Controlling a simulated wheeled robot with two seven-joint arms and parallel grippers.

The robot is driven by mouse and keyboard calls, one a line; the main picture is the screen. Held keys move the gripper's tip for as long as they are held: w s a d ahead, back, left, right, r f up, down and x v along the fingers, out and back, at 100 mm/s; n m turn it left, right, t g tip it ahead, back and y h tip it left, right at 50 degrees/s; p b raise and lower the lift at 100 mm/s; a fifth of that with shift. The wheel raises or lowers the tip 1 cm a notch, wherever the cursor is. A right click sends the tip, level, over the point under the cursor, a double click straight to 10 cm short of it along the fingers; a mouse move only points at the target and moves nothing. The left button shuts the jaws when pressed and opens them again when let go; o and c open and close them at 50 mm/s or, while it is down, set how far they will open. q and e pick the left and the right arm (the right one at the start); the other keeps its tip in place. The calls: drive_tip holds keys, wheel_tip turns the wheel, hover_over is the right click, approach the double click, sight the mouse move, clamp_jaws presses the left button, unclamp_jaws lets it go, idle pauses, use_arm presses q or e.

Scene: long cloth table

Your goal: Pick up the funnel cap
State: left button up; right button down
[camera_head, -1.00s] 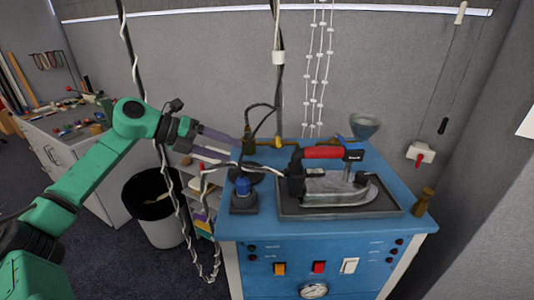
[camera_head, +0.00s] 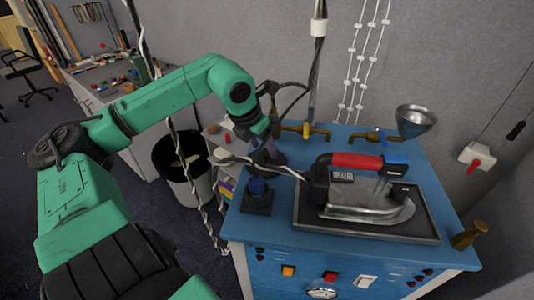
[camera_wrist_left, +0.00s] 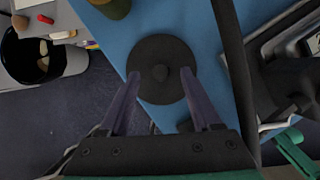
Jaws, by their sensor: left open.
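The funnel cap (camera_wrist_left: 160,52) is a dark round disc with a small knob at its centre, lying on the blue table top near its left edge in the left wrist view. My left gripper (camera_wrist_left: 162,84) is open, and its two purple fingers point at the cap, one on each side of the knob. I cannot tell whether they touch it. In the head view my left gripper (camera_head: 267,148) is over the cap's place behind the blue knob, and largely covers the cap. My right gripper is not in view.
A blue knob on a dark base (camera_head: 258,196) stands just in front of the gripper. An iron (camera_head: 365,195) sits on a tray to the right. A metal funnel (camera_head: 417,118) is at the back right. Cables hang close to my left arm. A bin (camera_head: 180,165) stands left.

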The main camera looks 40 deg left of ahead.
use_arm(q)
drive_tip(key=shift+x, duration=1.15)
drive_tip(key=shift+s, duration=0.1)
clamp_jaws()
drive_tip(key=shift+r, duration=0.1)
